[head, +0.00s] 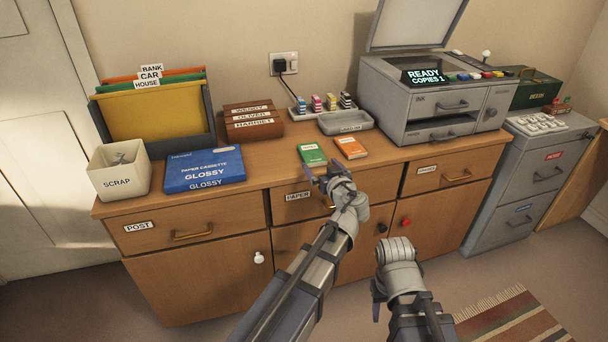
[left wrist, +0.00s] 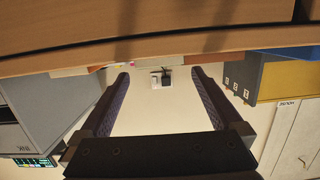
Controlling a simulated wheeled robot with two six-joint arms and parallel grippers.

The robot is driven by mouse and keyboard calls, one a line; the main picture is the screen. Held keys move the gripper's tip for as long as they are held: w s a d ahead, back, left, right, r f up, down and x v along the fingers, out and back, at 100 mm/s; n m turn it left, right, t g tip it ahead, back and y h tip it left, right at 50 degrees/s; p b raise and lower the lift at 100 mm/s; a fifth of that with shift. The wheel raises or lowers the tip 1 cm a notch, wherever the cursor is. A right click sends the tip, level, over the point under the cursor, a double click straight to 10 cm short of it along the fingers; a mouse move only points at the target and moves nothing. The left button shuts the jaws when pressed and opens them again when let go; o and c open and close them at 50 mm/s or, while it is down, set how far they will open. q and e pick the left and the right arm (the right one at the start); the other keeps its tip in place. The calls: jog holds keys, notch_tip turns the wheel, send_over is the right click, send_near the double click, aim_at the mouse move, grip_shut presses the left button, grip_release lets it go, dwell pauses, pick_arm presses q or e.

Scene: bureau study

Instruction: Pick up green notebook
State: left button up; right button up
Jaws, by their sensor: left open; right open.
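The green notebook (head: 312,155) lies flat on the wooden cabinet top near its front edge, beside an orange notebook (head: 351,147). My left gripper (head: 321,178) is at the cabinet's front edge, just in front of the green notebook and apart from it as far as I can tell. The left wrist view shows its two fingers (left wrist: 158,74) spread wide with nothing between them but the wall and socket behind. I cannot make out the green notebook in that view. My right gripper (head: 377,300) hangs low in front of the cabinet, empty, its fingers mostly seen edge-on.
A blue paper box (head: 204,169) and scrap bin (head: 119,172) stand left. A grey tray (head: 345,122) and ink bottles (head: 316,103) are behind the notebooks. A printer (head: 435,97) stands right. The cabinet top around the green notebook is fairly clear.

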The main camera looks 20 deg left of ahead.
aim_at(313, 153)
pick_arm(q)
jog(key=shift+f, duration=0.2)
jog(key=shift+b+x, duration=0.3)
jog(key=shift+x, duration=1.1)
jog(key=shift+r+x, duration=0.15)
jog(key=shift+x, duration=1.15)
jog(key=shift+r+x, duration=0.15)
jog(key=shift+x, duration=1.15)
jog(key=shift+d, duration=0.1)
jog(key=shift+c, duration=0.2)
jog(key=c, duration=1.1)
jog(key=shift+r, duration=0.1)
notch_tip(313, 153, up, 31)
jog(key=p, duration=3)
jog(key=shift+p, duration=0.4)
